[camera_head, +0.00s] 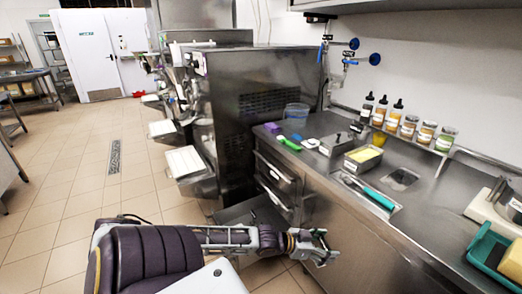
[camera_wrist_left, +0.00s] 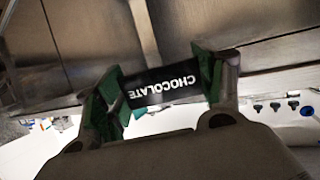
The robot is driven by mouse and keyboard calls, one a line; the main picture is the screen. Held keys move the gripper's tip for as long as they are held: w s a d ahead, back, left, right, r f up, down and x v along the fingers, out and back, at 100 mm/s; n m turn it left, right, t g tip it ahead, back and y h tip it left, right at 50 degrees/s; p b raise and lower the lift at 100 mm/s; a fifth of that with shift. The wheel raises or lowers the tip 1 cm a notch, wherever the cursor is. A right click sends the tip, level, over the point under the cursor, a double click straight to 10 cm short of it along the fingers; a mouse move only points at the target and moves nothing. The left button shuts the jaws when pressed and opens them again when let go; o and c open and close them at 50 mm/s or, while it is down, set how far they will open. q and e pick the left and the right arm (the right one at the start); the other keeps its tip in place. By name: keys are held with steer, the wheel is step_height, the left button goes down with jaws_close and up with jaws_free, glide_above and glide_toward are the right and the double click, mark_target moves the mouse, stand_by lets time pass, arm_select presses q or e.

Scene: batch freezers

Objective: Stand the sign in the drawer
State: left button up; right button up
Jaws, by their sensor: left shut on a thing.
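The sign (camera_wrist_left: 165,88) is a small black plate lettered CHOCOLATE in white, upside down in the left wrist view. My left gripper (camera_wrist_left: 160,84) is shut on it, with a green-padded finger at each end. In the head view my left gripper (camera_head: 322,246) is in front of the counter's cabinet face, to the right of the drawers. The sign is too small to make out there. A lower drawer (camera_head: 240,211) appears pulled out to the left of the gripper, partly hidden by my arm. A closed drawer front (camera_head: 277,174) is above it. My right gripper is out of view.
The steel counter (camera_head: 330,165) carries a yellow-filled tub (camera_head: 363,158), a teal-handled tool (camera_head: 378,198) and several bottles and jars at the back. A teal tray (camera_head: 488,254) is at the right. Steel machines (camera_head: 250,95) stand behind; the tiled floor at left is clear.

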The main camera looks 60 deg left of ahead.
arm_select(q)
steer(key=d+n+t+y, duration=0.1)
steer(key=d+n+y, duration=0.3)
steer(key=d, duration=0.4)
steer(key=shift+s+d+f+y, duration=0.15)
steer(key=shift+s+f+y, duration=0.1)
steer(key=shift+f+y, duration=0.2)
stand_by(1.2)
steer(key=shift+r+n+y, duration=0.1)
steer(key=shift+n+y, duration=0.15)
steer(key=shift+n, duration=0.05)
